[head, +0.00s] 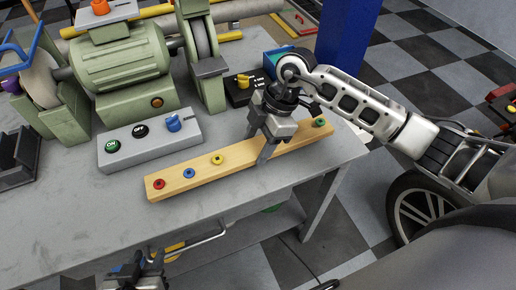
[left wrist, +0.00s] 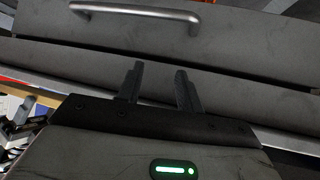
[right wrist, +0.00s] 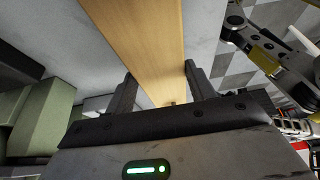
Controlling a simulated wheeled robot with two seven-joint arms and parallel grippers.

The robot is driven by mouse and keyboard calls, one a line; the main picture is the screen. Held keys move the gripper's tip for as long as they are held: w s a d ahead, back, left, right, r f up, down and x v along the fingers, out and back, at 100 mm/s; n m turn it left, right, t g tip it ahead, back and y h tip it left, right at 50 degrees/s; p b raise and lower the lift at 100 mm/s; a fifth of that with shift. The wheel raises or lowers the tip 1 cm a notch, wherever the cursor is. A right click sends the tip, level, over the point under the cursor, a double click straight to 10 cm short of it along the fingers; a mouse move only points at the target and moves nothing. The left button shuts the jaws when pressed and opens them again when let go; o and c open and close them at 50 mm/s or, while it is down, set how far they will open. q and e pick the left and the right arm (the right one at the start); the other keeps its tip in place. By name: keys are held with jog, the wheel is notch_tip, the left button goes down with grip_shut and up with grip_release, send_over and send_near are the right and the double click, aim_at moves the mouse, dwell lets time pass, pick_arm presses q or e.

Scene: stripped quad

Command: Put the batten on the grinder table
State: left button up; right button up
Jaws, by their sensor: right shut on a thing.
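The batten (head: 200,175) is a long pale wooden strip with red, blue, yellow and green knobs along it. It lies along the front of the grey grinder table (head: 225,200), in front of the control box; I cannot tell whether it touches the top or is slightly raised. My right gripper (head: 266,153) is shut on the batten, right of its yellow knob. In the right wrist view the batten (right wrist: 150,45) runs between the fingers (right wrist: 160,85). My left gripper (head: 138,272) is low, in front of the table; in the left wrist view its fingers (left wrist: 160,85) are apart and empty.
The green bench grinder (head: 125,65) stands at the back left. A grey control box (head: 150,143) with several knobs and a small black box (head: 242,92) with a yellow knob stand behind the batten. A drawer handle (left wrist: 135,12) is ahead of my left gripper.

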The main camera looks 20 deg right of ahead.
notch_tip(320, 180, down, 3)
jog(key=shift+d, duration=0.1)
jog(key=o, duration=1.2)
jog(key=shift+f, duration=0.1)
jog(key=shift+o, duration=0.2)
jog(key=shift+r, duration=0.25)
jog(key=v, duration=1.1)
jog(key=shift+d+r, duration=0.2)
jog(key=shift+r, duration=0.1)
